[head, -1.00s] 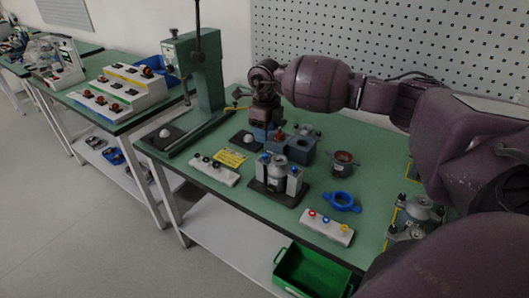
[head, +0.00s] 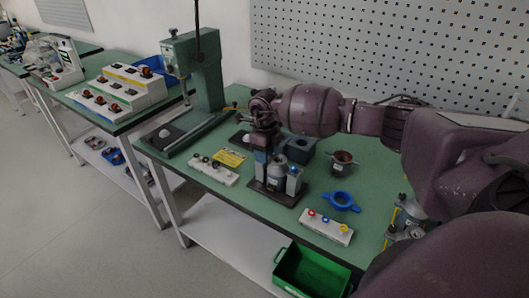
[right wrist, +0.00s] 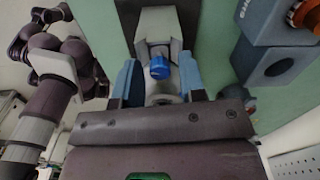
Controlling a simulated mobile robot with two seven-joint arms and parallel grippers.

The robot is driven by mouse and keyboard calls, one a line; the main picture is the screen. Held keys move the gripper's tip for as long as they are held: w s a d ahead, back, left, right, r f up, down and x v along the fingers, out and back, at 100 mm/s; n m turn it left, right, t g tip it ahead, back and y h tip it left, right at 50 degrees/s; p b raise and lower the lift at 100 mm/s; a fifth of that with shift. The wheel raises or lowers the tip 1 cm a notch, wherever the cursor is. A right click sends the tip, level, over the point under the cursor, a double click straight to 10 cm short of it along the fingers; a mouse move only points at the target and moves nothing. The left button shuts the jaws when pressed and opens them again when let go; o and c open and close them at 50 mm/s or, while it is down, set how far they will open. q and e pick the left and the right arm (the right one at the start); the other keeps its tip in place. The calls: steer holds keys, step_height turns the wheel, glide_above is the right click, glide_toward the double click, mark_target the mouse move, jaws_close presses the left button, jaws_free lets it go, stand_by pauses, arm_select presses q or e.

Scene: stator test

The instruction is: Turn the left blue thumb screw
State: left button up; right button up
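The stator fixture (head: 272,194) stands on the green table, a dark base with a grey cylinder between two grey posts. The right blue thumb screw (head: 294,168) shows on top of the right post. The left blue thumb screw is hidden behind my right gripper (head: 261,160) in the head view. In the right wrist view a blue thumb screw (right wrist: 160,68) sits on a grey post between the blue finger pads of my right gripper (right wrist: 160,82). The fingers are open, with a gap on each side of the screw. My left gripper is not seen.
A grey block with a round hole (head: 302,148) stands behind the fixture. A white strip (head: 214,169) and a green press (head: 200,75) are to the left.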

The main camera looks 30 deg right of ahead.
jaws_close()
steer(key=shift+r+m+p, duration=0.15)
steer(key=shift+m+p, duration=0.25)
steer(key=shift+m, duration=0.5)
steer(key=shift+m+p, duration=0.45)
steer(key=shift+m, duration=0.95)
steer(key=shift+o, duration=1.1)
jaws_free()
step_height(320, 180, up, 11)
steer(key=shift+f, duration=0.2)
